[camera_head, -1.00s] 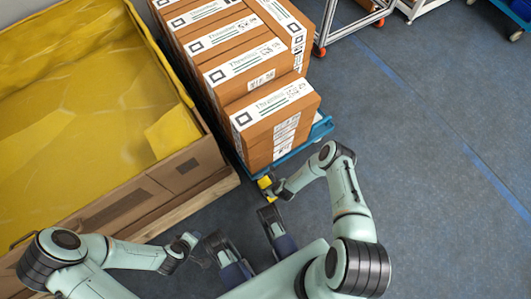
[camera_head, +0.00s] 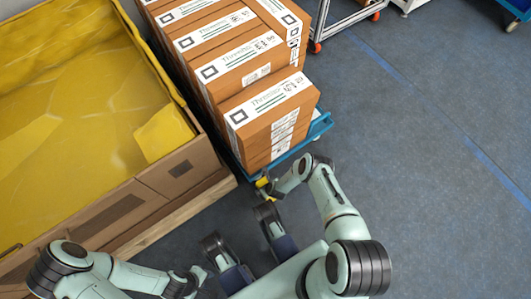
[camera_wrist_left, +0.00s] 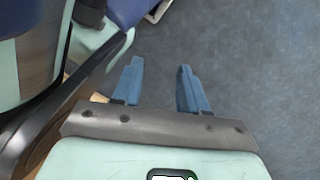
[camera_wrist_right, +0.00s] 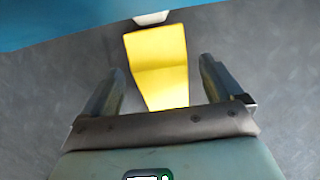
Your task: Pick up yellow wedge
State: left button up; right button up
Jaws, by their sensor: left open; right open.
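The yellow wedge (camera_wrist_right: 158,62) lies on the grey floor in the right wrist view, its near part between the open fingers of my right gripper (camera_wrist_right: 160,80). A gap shows on each side, so the fingers are not closed on it. In the head view the yellow wedge (camera_head: 262,183) is a small patch at the near corner of the blue cart, partly hidden by my right gripper (camera_head: 270,190). My left gripper (camera_wrist_left: 160,75) is open and empty above bare floor. It is low in the head view, near my base.
A blue cart (camera_head: 316,130) carries stacked brown boxes (camera_head: 265,118) just beyond the wedge. Its blue edge crosses the top of the right wrist view. A large crate with yellow lining (camera_head: 75,90) stands left. Open floor (camera_head: 430,170) lies right.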

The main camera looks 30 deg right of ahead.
jog(key=c, duration=1.3)
pick_arm(q)
jog(key=shift+w+r, duration=0.1)
pick_arm(e)
jog(key=shift+r, duration=0.1)
